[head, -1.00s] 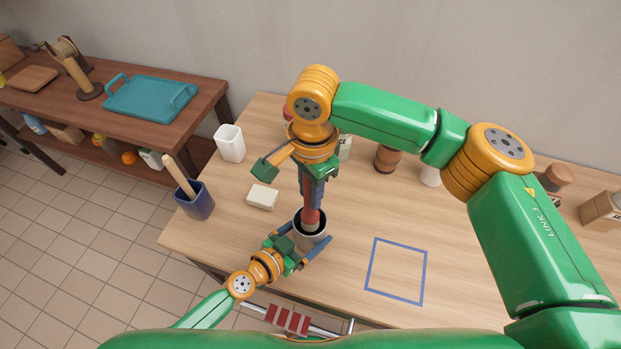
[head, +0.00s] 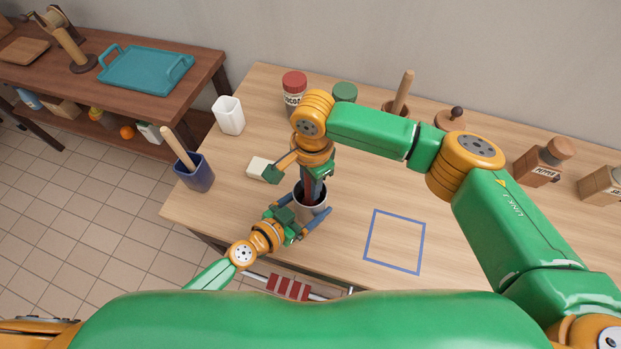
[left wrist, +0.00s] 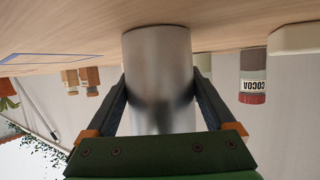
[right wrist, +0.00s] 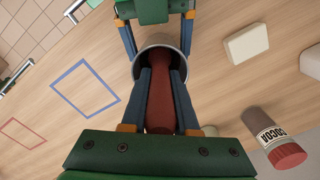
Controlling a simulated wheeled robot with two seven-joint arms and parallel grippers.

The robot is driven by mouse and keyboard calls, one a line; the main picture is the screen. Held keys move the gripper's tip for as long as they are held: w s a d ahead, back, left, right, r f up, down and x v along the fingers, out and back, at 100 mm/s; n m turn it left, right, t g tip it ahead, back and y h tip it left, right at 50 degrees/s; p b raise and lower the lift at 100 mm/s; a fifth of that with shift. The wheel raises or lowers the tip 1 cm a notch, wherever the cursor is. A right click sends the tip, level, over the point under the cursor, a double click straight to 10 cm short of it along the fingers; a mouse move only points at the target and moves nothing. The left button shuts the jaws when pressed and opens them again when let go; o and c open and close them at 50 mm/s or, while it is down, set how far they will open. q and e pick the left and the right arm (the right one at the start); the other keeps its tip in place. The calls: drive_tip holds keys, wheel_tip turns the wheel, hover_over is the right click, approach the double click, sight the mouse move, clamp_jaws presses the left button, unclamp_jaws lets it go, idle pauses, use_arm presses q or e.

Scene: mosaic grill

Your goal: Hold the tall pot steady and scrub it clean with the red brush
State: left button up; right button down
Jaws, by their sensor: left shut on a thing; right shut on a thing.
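The tall pot (head: 299,204) is a grey metal cylinder standing upright near the front left of the table. My left gripper (head: 308,222) is shut around its sides, and the left wrist view shows the pot (left wrist: 158,75) between both fingers. My right gripper (head: 313,186) points down over the pot's mouth. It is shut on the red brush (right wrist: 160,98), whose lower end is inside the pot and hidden. The right wrist view shows the brush between the fingers and the pot's rim (right wrist: 140,62) around it.
A blue holder (head: 198,178) with a wooden handle and a white cup (head: 229,115) stand left. A cocoa jar (head: 294,90) and other jars stand at the back. The blue square outline (head: 394,241) to the right is empty.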

drive_tip(key=shift+f, duration=0.5)
idle(0.5)
